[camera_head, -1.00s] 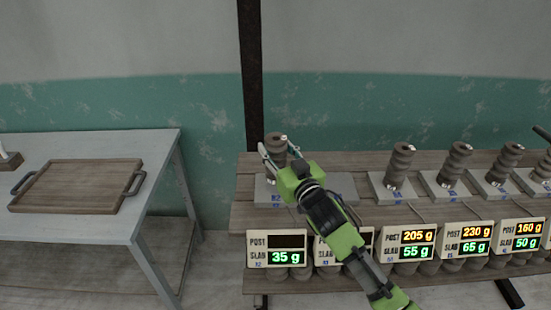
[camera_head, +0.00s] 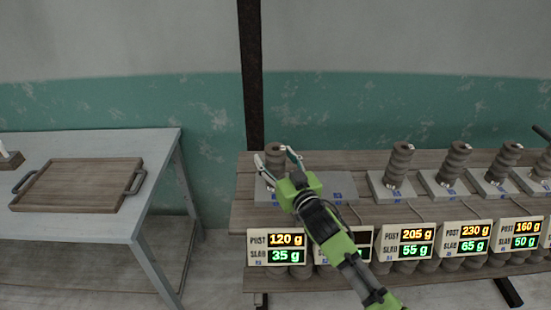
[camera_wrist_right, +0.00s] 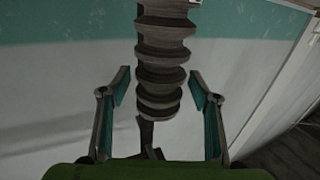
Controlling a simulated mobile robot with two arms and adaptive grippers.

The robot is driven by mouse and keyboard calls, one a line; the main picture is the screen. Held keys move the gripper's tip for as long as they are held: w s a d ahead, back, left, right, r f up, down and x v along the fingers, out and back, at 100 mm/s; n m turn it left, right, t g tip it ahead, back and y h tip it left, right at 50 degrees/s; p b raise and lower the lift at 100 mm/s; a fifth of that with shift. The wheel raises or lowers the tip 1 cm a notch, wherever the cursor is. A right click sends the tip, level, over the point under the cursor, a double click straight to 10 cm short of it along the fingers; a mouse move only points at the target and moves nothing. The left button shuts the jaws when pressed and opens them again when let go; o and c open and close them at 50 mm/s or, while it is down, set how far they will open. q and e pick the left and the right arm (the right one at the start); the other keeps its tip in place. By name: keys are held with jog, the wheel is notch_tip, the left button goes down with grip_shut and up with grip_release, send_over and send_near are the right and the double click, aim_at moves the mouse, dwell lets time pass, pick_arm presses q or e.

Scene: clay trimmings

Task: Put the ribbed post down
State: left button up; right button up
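The ribbed post (camera_head: 275,151) is a dark brown ridged column. It stands upright on the leftmost grey slab (camera_head: 263,197), partly hidden by my gripper. My right gripper (camera_head: 274,157) is open, with one finger on each side of the post. In the right wrist view the post (camera_wrist_right: 163,48) lies between the spread fingers of the gripper (camera_wrist_right: 160,76), with a gap on both sides. The display (camera_head: 277,249) in front of that slab reads POST 120 g and SLAB 35 g. My left gripper is not in view.
Several similar posts, such as this one (camera_head: 399,164), stand on slabs along the wooden bench (camera_head: 350,160) to the right. The display beside the lit one is partly hidden by my arm. A wooden tray (camera_head: 75,186) lies on the grey table (camera_head: 150,150) at left.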

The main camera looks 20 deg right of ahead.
jog(key=shift+r, duration=0.2)
jog(key=shift+s+f, duration=0.2)
jog(key=shift+s, duration=0.2)
jog(key=s+d+b, duration=0.1)
jog(key=s, duration=1)
jog(key=shift+d+r, duration=0.15)
jog(key=shift+d, duration=0.05)
jog(key=shift+s, duration=0.1)
